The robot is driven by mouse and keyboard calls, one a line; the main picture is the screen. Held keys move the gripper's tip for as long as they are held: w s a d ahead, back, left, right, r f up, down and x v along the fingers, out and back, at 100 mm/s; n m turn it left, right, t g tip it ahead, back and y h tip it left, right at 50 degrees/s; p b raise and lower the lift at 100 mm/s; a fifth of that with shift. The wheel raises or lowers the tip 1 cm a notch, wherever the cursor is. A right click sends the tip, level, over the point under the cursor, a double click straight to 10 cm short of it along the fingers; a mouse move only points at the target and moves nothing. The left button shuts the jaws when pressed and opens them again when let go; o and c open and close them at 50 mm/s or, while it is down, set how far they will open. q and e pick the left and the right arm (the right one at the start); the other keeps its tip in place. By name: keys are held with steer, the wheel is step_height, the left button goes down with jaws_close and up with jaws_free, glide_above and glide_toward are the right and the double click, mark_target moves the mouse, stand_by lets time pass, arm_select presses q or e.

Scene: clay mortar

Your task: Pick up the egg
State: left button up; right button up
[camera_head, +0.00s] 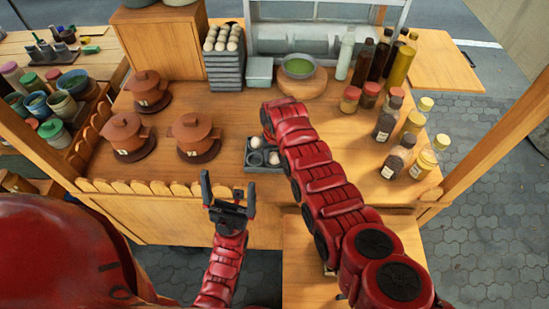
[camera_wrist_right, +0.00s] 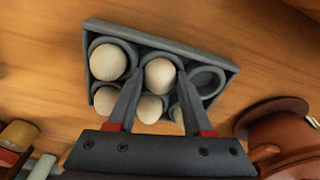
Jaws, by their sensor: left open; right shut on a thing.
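A small grey egg tray (camera_head: 250,168) sits on the wooden counter, partly hidden by my right arm in the head view. The wrist view shows the tray (camera_wrist_right: 230,63) with several pale eggs and an empty cup at its upper right. My right gripper (camera_wrist_right: 160,73) has its fingers on either side of the middle egg (camera_wrist_right: 159,75) and is shut on it. This egg appears at its cup; whether it is lifted is unclear. My right fingers are hidden in the head view. My left gripper (camera_head: 228,205) is open and empty before the counter's front edge.
Several lidded clay pots (camera_head: 195,133) stand left of the tray. Behind are a stack of egg trays (camera_head: 225,75) and a green bowl (camera_head: 298,66). Bottles and jars (camera_head: 388,120) crowd the right side. A low scalloped edging (camera_head: 150,188) runs along the front.

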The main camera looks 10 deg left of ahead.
steer(key=shift+s+f, duration=0.25)
